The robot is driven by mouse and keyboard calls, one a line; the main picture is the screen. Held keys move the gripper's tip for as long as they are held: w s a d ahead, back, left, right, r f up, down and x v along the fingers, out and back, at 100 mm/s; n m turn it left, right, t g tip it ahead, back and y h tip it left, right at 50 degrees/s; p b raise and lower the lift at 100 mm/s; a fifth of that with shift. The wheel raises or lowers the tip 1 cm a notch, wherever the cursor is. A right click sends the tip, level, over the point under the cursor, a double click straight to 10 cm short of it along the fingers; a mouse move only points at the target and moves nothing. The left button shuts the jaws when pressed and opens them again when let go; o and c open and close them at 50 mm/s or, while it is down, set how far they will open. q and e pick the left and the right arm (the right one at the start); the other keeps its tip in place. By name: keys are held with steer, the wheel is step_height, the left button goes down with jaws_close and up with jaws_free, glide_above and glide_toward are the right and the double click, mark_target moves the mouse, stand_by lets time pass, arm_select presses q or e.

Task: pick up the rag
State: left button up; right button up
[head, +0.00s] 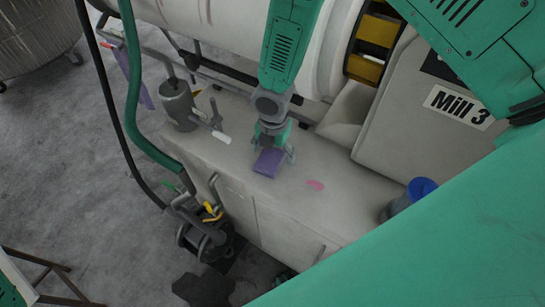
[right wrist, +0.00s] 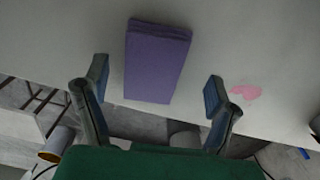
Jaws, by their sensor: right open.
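The rag is a folded purple cloth (head: 269,163) lying flat on the pale bench top (head: 335,205), close to its front edge. It also shows in the right wrist view as a purple rectangle (right wrist: 157,62). My right gripper (head: 273,153) points down at the rag, with its fingers apart. In the right wrist view, the two fingertips (right wrist: 156,86) stand to the left and right of the rag, with a gap on each side. I cannot tell how high the fingertips are above the bench. My left gripper is not in view.
A grey pot (head: 178,106) with tools stands left on the bench, near a white stick (head: 221,137). A pink stain (head: 315,185) lies right of the rag. A blue-topped container (head: 421,188) is further right. Another purple cloth (head: 137,78) hangs at left. The mill drum overhangs behind.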

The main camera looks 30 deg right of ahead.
mark_target(270, 158)
steer(key=shift+w+a+f, duration=0.1)
steer(key=shift+a+f, duration=0.05)
steer(key=shift+f, duration=0.45)
steer(key=shift+a+f, duration=0.1)
steer(key=shift+f, duration=0.45)
steer(key=shift+w+a+f, duration=0.1)
steer(key=shift+a+f, duration=0.05)
steer(key=shift+a, duration=0.45)
steer(key=shift+d, duration=0.1)
steer(key=c, duration=1.1)
steer(key=shift+d, duration=0.5)
steer(key=shift+c, duration=0.3)
steer(key=r, duration=0.9)
steer(key=shift+a+r, duration=0.3)
steer(key=shift+r, duration=0.3)
steer(key=shift+d, duration=0.1)
steer(key=shift+o, duration=0.2)
